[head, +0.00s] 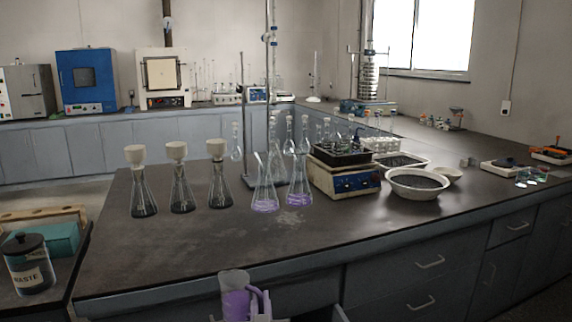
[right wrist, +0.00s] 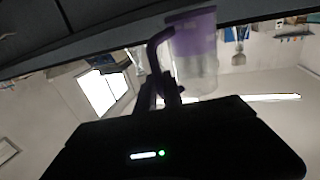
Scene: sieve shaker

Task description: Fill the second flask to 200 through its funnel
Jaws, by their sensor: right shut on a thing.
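Three conical flasks stand in a row on the left of the dark bench, each with a white funnel in its neck: the left flask (head: 144,196), the middle flask (head: 181,192) and the right flask (head: 219,189). The middle one's funnel (head: 176,151) sits upright. No purple liquid shows in these flasks. My right gripper (head: 261,303) is shut on the handle of a clear jug (head: 236,300) holding purple liquid, near the bench's front edge. The jug looks near upright, well apart from the flasks. The right wrist view shows the jug (right wrist: 193,50) and its handle (right wrist: 156,50) at the jaws. My left gripper is out of view.
Two flasks with purple liquid (head: 265,196) (head: 299,190) stand mid-bench beside a stand rod (head: 271,100). A blue-fronted device (head: 345,180) and white bowls (head: 417,185) are to the right. A waste jar (head: 29,266) stands at lower left. The front bench is clear.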

